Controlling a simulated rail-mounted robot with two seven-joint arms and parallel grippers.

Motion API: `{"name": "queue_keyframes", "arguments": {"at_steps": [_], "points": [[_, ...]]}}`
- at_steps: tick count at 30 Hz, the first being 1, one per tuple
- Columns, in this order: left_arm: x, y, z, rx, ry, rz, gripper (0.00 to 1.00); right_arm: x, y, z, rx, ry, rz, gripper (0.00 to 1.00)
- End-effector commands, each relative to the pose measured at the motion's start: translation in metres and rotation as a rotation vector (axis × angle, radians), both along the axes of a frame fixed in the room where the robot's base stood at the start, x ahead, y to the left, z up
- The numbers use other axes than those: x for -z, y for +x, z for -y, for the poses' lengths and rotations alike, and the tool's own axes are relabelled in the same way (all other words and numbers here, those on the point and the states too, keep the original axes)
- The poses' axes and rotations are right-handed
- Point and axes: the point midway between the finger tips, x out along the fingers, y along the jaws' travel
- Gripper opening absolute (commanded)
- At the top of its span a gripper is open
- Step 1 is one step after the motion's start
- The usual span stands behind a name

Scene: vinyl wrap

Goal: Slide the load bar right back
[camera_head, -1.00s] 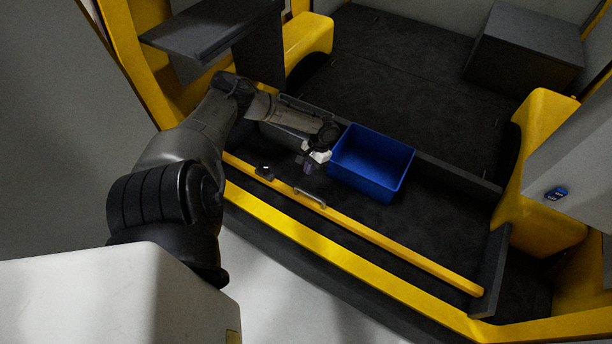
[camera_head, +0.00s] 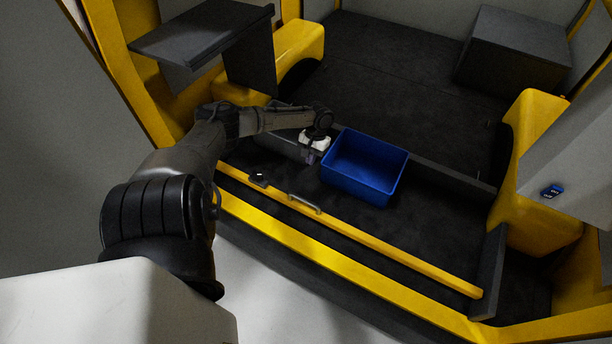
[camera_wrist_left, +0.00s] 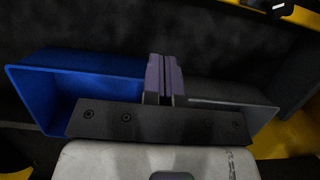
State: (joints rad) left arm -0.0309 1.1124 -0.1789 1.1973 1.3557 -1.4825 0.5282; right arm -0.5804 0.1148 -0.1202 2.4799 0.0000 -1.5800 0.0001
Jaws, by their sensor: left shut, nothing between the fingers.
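The load bar is a long yellow bar (camera_head: 388,247) with a grey handle (camera_head: 305,203). It runs slantwise across the front of the dark load floor, just behind the yellow sill, and its right end is by a dark upright panel. My left gripper (camera_head: 312,156) is behind the bar, above the floor beside the blue bin, and apart from the handle. In the left wrist view its fingers (camera_wrist_left: 164,80) are together with nothing between them. My right gripper is not in view.
A blue bin (camera_head: 363,168) stands right of my left gripper; a grey bin (camera_wrist_left: 215,93) lies on the other side, partly hidden by my arm in the head view. A dark box (camera_head: 515,50) stands far back. The floor between bin and bar is clear.

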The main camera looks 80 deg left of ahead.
Motion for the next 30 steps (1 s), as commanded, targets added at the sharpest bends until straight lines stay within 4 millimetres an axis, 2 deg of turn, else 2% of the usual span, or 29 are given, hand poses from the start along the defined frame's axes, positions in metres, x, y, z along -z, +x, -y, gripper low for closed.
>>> {"name": "queue_keyframes", "arguments": {"at_steps": [16, 22, 30], "points": [[0.094, -0.018, 0.022, -0.005, -0.002, 0.001, 0.0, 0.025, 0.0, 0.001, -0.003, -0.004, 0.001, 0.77], [0.094, -0.035, 0.038, -0.001, 0.0, -0.002, 0.0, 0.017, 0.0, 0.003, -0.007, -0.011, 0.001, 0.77], [0.098, -0.044, 0.049, -0.002, 0.0, 0.0, 0.0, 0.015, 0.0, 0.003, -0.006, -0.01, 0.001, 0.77]]}}
